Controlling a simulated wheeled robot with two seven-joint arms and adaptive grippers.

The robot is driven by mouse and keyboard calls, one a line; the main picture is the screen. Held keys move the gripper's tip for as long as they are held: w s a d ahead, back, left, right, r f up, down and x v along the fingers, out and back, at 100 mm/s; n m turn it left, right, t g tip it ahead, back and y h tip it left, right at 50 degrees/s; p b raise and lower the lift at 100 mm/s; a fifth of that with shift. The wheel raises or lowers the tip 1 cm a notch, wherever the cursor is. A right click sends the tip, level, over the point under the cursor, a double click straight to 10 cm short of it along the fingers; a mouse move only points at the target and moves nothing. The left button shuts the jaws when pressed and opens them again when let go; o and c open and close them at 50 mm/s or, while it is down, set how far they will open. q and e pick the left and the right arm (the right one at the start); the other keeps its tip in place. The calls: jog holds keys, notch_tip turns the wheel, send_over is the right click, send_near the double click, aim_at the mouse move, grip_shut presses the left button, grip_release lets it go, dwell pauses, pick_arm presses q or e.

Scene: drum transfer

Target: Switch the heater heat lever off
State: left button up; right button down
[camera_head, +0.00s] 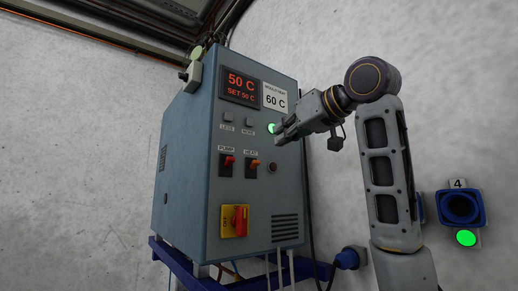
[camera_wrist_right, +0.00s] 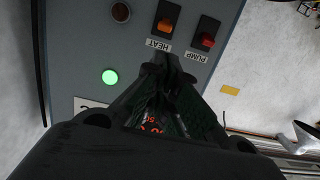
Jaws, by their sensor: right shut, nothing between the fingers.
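The heat lever (camera_head: 253,164) is an orange handle on a black plate under the HEAT label, on the front of the blue-grey heater cabinet (camera_head: 205,210). Its handle sits toward the label end of its plate. In the right wrist view the heat lever (camera_wrist_right: 165,25) appears upside down, just beyond my fingertips. My right gripper (camera_head: 281,137) is shut and empty, in front of the panel, above and right of the lever near the lit green lamp (camera_head: 271,128). Its fingertips (camera_wrist_right: 175,65) point toward the HEAT label and appear apart from the lever. My left gripper is not in view.
The red pump lever (camera_head: 228,161) is close left of the heat lever. A dark round lamp (camera_head: 272,167) is at its right. A red rotary switch (camera_head: 239,220) on yellow is below. The display (camera_head: 240,87) reads 50 C, SET 50 C. A blue socket (camera_head: 461,208) is at right.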

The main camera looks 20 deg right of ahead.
jog(key=p, duration=0.3)
send_over(255, 165)
jog(key=v, duration=0.3)
jog(key=f, duration=0.2)
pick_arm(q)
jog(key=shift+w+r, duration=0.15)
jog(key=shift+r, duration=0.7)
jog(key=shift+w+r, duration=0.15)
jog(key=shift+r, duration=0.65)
pick_arm(e)
jog(key=shift+w+a+f, duration=0.1)
jog(key=shift+w, duration=0.9)
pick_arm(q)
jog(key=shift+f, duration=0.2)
pick_arm(e)
jog(key=shift+f, duration=0.1)
jog(key=shift+s+t, duration=0.1)
jog(key=shift+t, duration=0.2)
pick_arm(q)
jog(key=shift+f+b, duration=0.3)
jog(key=shift+b, duration=0.05)
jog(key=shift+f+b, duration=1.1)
pick_arm(e)
jog(key=shift+s+f+t+y, duration=0.15)
jog(key=shift+t+y, duration=0.1)
jog(key=shift+t, duration=0.3)
jog(key=shift+s+f+t+y, duration=0.1)
jog(key=shift+t+y, duration=0.15)
jog(key=shift+t, duration=0.3)
